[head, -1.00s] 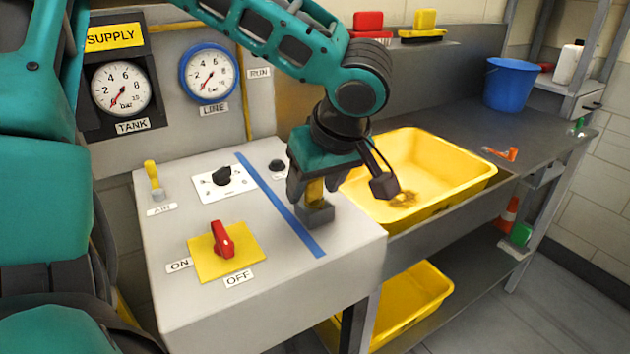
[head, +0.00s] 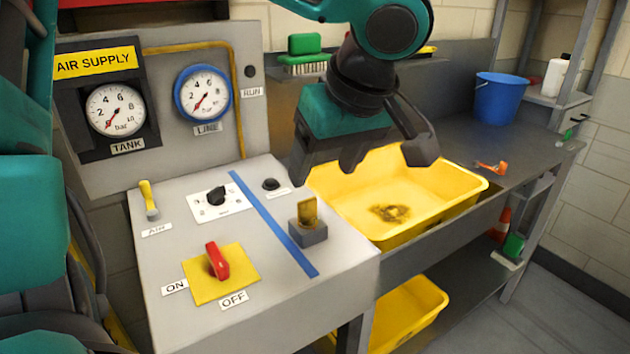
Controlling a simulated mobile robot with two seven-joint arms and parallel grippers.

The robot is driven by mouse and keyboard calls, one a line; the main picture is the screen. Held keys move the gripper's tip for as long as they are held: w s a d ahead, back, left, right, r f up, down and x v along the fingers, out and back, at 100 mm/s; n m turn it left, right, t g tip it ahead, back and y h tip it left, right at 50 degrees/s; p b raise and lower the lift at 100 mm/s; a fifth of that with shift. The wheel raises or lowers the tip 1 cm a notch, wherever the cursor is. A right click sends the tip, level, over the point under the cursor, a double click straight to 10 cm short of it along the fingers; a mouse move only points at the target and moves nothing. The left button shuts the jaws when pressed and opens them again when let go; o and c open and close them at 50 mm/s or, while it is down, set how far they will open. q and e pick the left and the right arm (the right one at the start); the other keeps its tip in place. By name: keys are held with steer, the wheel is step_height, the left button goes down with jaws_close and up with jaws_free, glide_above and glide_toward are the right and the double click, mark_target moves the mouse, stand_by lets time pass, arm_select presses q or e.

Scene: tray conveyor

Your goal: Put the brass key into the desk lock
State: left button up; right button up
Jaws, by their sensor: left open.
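The brass key (head: 308,211) stands upright in the grey lock block (head: 308,236) on the right part of the desk panel, right of the blue stripe. Its bow shows above the block; its lower part is hidden inside. My left gripper (head: 335,172) is open and empty, above and a little behind the key, and apart from it. My right gripper is not in view.
The panel also has a red switch (head: 217,261) on a yellow plate, a black knob (head: 216,196) and a yellow lever (head: 149,199). A yellow tub (head: 455,190) stands right of the desk. A blue bucket (head: 499,98) is at the back right.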

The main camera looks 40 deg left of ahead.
arm_select(q)
steer(key=shift+v, duration=1.5)
